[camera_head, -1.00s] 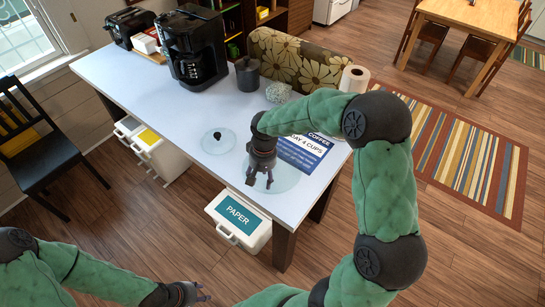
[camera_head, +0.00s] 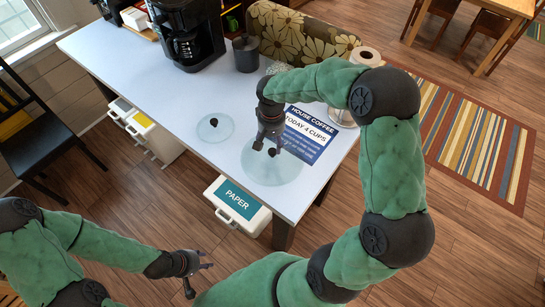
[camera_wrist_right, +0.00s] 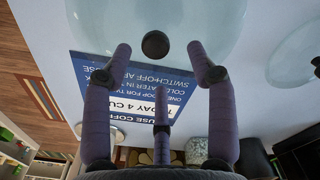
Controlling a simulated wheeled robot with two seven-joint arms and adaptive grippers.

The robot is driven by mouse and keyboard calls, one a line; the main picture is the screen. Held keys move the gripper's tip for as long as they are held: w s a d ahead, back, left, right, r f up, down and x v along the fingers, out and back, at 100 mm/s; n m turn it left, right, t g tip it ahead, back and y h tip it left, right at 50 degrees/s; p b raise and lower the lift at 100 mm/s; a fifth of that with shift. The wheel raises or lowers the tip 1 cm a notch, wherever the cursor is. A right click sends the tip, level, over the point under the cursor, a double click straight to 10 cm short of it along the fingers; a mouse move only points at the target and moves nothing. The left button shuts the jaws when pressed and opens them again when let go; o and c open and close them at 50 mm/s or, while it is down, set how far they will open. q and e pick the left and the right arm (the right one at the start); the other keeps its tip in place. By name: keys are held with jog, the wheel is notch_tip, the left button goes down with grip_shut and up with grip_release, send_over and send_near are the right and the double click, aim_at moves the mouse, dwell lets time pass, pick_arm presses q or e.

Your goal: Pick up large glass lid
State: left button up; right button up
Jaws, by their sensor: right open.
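The large glass lid (camera_head: 283,173) lies flat on the white table near its front right edge. It is a clear disc with a dark round knob (camera_wrist_right: 155,45), seen in the right wrist view. My right gripper (camera_head: 265,148) is over the back part of this lid, pointing down. In the right wrist view my right gripper (camera_wrist_right: 158,52) is open, with its purple fingers spread on either side of the knob and not closed on it. A smaller glass lid (camera_head: 222,134) with a dark knob lies to the left. My left gripper (camera_head: 199,277) is open and empty, low in front of the table.
A blue coffee sign (camera_head: 308,135) lies beside the large lid. A paper roll (camera_head: 366,57), a dark canister (camera_head: 246,55) and a coffee maker (camera_head: 185,35) stand further back. A white paper bin (camera_head: 237,205) is under the table's front edge. The table's left part is clear.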

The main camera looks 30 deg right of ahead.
aim_at(272, 150)
jog(key=f, duration=0.5)
jog(key=shift+s+b, duration=0.3)
jog(key=shift+b, duration=0.1)
jog(key=shift+r, duration=0.1)
grip_shut()
jog(key=shift+r, duration=0.5)
notch_tip(272, 150, up, 2)
jog(key=shift+r+p, duration=0.1)
jog(key=shift+p, duration=0.2)
jog(key=s+a+r+p, duration=0.2)
jog(key=s+a+r, duration=0.7)
jog(key=s+r, duration=0.1)
jog(key=shift+s, duration=0.45)
